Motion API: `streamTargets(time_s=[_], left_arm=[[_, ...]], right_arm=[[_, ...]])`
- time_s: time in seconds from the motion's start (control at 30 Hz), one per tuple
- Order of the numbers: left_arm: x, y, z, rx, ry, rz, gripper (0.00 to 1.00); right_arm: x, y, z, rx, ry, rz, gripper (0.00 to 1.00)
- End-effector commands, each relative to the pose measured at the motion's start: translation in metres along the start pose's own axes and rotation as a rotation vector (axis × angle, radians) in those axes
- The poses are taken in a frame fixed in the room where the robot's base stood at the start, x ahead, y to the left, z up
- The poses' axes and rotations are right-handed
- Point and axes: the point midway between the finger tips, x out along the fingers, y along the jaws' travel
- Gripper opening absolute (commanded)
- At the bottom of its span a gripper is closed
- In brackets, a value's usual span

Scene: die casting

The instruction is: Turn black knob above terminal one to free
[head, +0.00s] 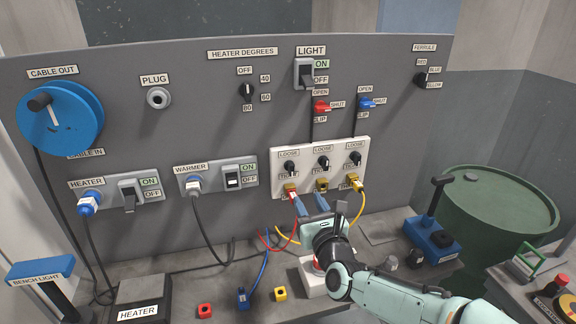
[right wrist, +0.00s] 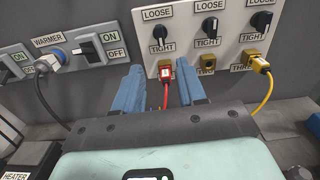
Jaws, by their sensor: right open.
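The black knob above terminal one (head: 291,167) is the leftmost of three on a white panel (head: 333,153). It also shows in the right wrist view (right wrist: 160,36). Its labels read LOOSE above and TIGHT below; I see no "free" label. I cannot tell its exact setting. Below it, a red plug (right wrist: 166,74) with a red cable sits in yellow terminal one. My right gripper (head: 312,203) is open and empty, its blue fingers below the knob and in front of the terminals. In the right wrist view the fingers (right wrist: 160,90) appear either side of the red plug. My left gripper is not in view.
Terminal two (right wrist: 208,64) looks empty; a yellow plug (right wrist: 260,66) sits in terminal three. Red (head: 321,106) and blue (head: 367,103) valve handles are above the panel. The warmer switch (head: 232,180) is to its left. Loose cables hang below, over the bench.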

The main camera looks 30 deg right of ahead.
Motion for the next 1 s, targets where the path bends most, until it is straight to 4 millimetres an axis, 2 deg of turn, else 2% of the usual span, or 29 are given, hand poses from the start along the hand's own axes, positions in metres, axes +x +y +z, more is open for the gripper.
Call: streamTargets(time_s=[0.17, 0.5, 0.7, 0.83, 1.0], left_arm=[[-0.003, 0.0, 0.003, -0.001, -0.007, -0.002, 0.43], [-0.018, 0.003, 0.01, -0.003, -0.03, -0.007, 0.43], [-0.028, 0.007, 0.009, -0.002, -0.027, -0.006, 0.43], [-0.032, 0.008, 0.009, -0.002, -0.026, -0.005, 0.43], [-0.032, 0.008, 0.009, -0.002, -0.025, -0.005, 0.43]], right_arm=[[0.016, 0.0, 0.0, 0.0, 0.002, 0.0, 0.4], [0.086, 0.0, 0.001, -0.001, 0.002, 0.0, 0.4], [0.118, 0.0, 0.001, -0.001, 0.002, 0.0, 0.4], [0.129, 0.0, 0.0, -0.002, 0.001, 0.0, 0.4], [0.134, 0.0, 0.0, -0.002, 0.001, 0.001, 0.4]])
